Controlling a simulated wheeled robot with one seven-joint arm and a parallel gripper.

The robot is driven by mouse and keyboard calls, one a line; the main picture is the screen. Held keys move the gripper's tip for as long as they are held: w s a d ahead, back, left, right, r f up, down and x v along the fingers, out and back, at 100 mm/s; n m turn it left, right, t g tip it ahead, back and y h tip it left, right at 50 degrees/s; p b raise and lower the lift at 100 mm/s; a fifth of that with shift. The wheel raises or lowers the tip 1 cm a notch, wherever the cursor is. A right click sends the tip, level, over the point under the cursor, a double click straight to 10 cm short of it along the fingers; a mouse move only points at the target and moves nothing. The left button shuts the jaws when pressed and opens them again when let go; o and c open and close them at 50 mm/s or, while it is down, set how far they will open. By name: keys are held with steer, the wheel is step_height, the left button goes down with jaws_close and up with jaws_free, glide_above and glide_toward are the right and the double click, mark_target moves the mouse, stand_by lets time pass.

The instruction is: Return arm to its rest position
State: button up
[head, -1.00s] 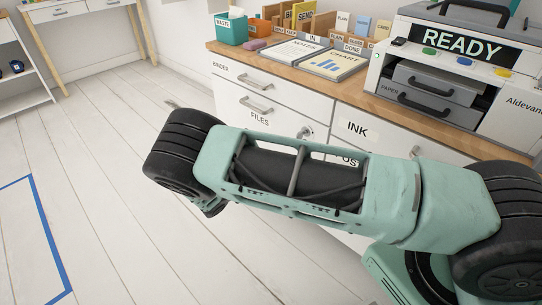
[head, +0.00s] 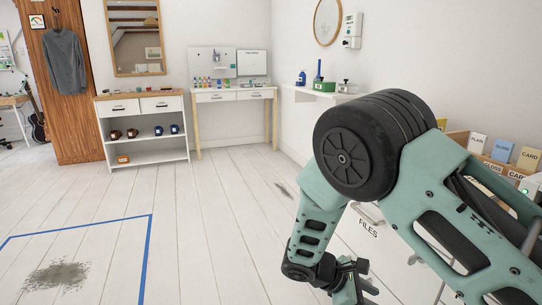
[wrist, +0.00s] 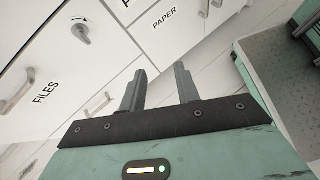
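My gripper (head: 358,283) is at the lower middle of the head view, at the end of my folded green arm, in front of the white drawer cabinet. In the wrist view my gripper (wrist: 161,88) shows two grey fingers set apart with nothing between them. It is open and empty. Beyond the fingers are the pale floor and the cabinet's white drawer fronts (wrist: 45,60), labelled FILES and PAPER.
The white cabinet (head: 350,232) is close beside my arm, with card holders (head: 505,170) on top. A wall shelf (head: 318,94) is behind. Open plank floor lies left, with a blue taped outline (head: 75,227) and a dark smudge (head: 55,276). A low shelf unit (head: 145,150) stands far back.

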steer(key=s+a+r+m+y, duration=0.4)
steer(key=s+a+r+y, duration=0.15)
steer(key=s+r, duration=0.5)
steer(key=s+a+r+m+y, duration=0.4)
steer(key=s+r+y, duration=0.3)
steer(key=s, duration=0.6)
step_height(320, 180, up, 25)
steer(key=p, duration=2.4)
steer(key=shift+d+t+h, duration=0.15)
steer(key=shift+t+h, duration=0.15)
steer(key=shift+h, duration=0.15)
